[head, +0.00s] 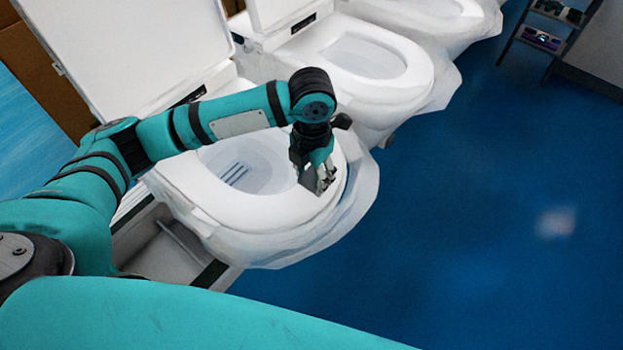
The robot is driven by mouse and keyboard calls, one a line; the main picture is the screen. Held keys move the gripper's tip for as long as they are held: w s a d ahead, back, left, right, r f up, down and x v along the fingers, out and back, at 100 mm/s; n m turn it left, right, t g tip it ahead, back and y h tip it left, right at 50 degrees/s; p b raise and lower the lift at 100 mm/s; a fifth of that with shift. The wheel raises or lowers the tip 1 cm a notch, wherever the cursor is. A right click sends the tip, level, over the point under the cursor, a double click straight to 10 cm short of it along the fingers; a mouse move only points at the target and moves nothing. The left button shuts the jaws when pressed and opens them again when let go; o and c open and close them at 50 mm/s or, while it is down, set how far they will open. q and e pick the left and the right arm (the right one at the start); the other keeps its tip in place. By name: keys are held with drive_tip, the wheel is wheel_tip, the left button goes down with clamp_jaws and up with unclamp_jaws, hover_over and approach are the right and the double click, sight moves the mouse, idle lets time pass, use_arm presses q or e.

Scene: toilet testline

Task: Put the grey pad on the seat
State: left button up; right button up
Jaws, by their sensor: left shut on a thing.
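The nearest toilet's white seat (215,197) lies flat around its bowl, with its lid raised behind it. My left gripper (322,183) points down at the front right part of this seat ring. Its fingers are shut on a small grey thing, which I take to be the grey pad; it is mostly hidden by the fingers. I cannot tell whether the pad touches the seat. My right gripper is not in view.
The raised white lid (130,45) stands behind the seat at the left. A second toilet (410,75) stands close behind, with another beyond it. Clear plastic wraps hang around the bowls. A dark shelf (548,32) stands at the upper right. The blue floor (480,230) at the right is clear.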

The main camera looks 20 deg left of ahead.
sight(312, 179)
use_arm(q)
wheel_tip(312, 179, down, 3)
drive_tip(key=shift+s+f+p, duration=0.1)
drive_tip(key=shift+p, duration=0.65)
drive_tip(key=shift+f, duration=0.15)
drive_tip(key=shift+f, duration=0.1)
drive_tip(key=o, duration=0.7)
drive_tip(key=shift+o, duration=0.2)
wheel_tip(312, 179, up, 11)
drive_tip(key=b, duration=0.3)
drive_tip(key=shift+r, duration=0.65)
